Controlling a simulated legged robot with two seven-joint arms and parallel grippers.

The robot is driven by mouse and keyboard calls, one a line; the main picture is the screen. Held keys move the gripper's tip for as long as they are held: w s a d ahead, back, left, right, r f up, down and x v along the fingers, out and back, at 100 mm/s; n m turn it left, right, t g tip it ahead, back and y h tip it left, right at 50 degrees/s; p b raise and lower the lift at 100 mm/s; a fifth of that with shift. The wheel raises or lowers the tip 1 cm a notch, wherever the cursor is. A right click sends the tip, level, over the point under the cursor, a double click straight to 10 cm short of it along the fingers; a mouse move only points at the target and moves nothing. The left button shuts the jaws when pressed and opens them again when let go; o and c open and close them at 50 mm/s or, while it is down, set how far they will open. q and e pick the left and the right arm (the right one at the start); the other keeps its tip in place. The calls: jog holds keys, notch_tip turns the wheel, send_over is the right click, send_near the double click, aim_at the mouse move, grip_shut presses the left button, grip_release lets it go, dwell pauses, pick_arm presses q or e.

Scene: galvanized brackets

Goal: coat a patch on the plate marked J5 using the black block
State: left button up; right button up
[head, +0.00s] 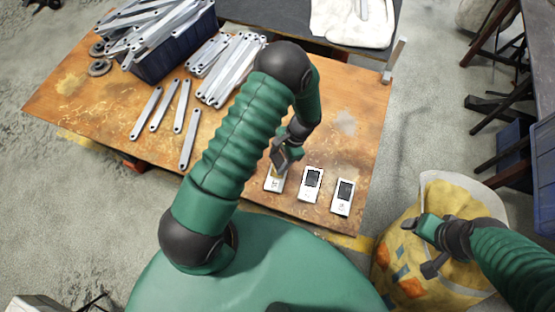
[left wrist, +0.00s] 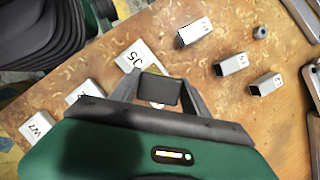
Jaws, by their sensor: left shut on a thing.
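The plate marked J5 (left wrist: 128,62) is white and lies flat on the wooden bench; in the head view it appears to be the leftmost of three plates (head: 274,185). I cannot tell whether the block touches the plate. Part of the plate is hidden by block and gripper. My right gripper (head: 429,227) hangs over a yellow sack, off the bench; its jaws are unclear.
Two plates with dark patches, a middle one (head: 311,184) and a right one (head: 343,197), lie beside J5. Long galvanized brackets (head: 230,65) and a blue bin (head: 160,62) fill the far left. The yellow sack (head: 440,200) stands right.

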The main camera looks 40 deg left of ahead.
pick_arm(q)
jog(key=shift+r+p, duration=0.35)
jog(key=shift+r, duration=0.35)
jog(key=shift+r+p, duration=0.7)
jog(key=shift+a+r+p, duration=0.1)
jog(key=shift+r+p, duration=0.8)
jog(key=shift+r, duration=0.1)
